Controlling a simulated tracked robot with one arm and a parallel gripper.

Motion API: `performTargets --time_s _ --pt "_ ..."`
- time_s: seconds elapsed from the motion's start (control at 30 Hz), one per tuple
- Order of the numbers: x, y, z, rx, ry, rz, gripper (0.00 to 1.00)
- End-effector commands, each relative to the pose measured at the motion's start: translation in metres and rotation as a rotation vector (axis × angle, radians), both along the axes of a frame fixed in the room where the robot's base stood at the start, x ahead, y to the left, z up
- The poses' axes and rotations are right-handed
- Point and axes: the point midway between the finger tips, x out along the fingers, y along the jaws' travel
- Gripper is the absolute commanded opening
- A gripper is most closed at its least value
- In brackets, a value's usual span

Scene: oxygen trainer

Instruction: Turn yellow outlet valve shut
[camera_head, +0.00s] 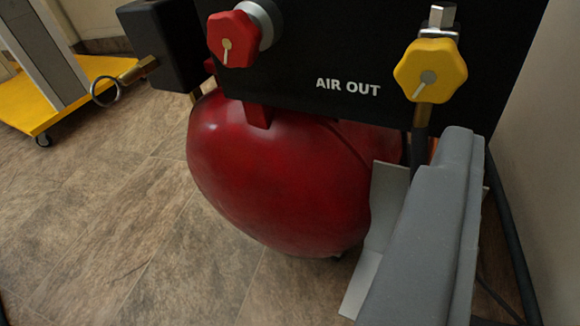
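The yellow outlet valve knob (430,71) is at the upper right, on the black panel beside the white words AIR OUT. It is lobed, with a pale pointer mark on its face pointing down and slightly left. A silver fitting shows above it and a dark hose runs down below it. My gripper (458,140) is the grey shape rising from the lower right. Its tip is just below the knob in the picture, with a small gap between them. I cannot tell the depth between them or how far the fingers are apart.
A red knob (234,39) sits at the panel's upper left, by a black block (165,45) with a brass ring pull (105,91). A red tank (280,180) stands below the black panel (300,60). A wall (545,150) is close on the right. Open floor lies left.

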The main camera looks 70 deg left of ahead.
Motion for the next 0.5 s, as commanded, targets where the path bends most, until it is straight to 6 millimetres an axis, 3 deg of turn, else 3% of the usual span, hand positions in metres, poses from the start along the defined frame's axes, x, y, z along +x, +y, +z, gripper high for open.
performTargets --time_s 0.03,0.2,0.37,0.5 --pt "-0.015 0.005 -0.011 0.027 -0.006 0.018 0.55" --pt "-0.049 0.021 -0.021 0.110 -0.054 0.056 0.55" --pt "-0.064 0.027 -0.023 0.154 -0.078 0.064 0.55" --pt "-0.061 0.032 -0.023 0.161 -0.087 0.067 0.55"
